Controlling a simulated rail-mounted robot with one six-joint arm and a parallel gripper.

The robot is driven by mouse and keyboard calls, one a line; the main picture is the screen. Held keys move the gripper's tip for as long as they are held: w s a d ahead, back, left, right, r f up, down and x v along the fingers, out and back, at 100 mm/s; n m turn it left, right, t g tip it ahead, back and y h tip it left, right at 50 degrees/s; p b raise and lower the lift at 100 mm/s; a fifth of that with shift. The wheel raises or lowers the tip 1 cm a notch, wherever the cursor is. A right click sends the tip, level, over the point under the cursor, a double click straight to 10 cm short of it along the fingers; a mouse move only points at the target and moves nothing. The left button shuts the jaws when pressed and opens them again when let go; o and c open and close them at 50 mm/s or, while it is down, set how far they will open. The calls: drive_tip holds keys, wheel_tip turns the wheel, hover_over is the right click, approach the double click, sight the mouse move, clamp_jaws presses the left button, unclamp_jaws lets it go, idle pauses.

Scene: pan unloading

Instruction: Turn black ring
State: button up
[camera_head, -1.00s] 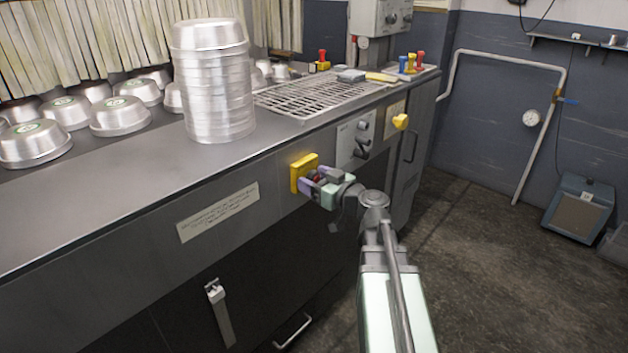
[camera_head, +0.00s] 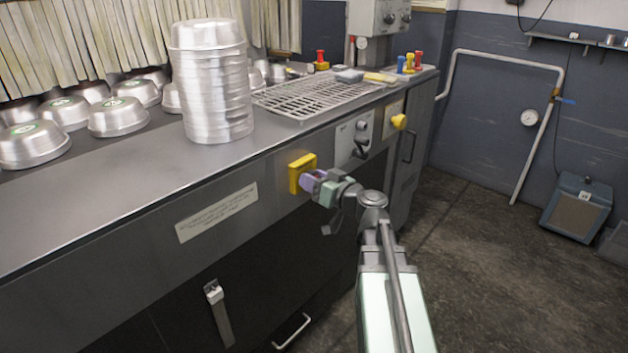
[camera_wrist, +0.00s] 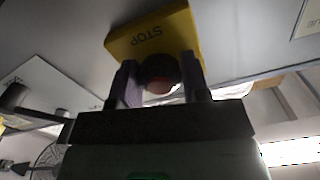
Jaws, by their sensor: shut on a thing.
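A yellow STOP box (camera_head: 303,172) is fixed to the front panel of the steel counter; it also shows in the wrist view (camera_wrist: 150,33), with its lettering upside down.
A tall stack of metal pans (camera_head: 215,90) stands on the counter above the box. A switch panel (camera_head: 354,138) and a yellow knob (camera_head: 399,121) are on the front to the right. A label plate (camera_head: 217,212) is at the left.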

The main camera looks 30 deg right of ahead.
drive_tip(key=m, duration=0.5)
drive_tip(key=shift+m, duration=0.3)
idle(0.4)
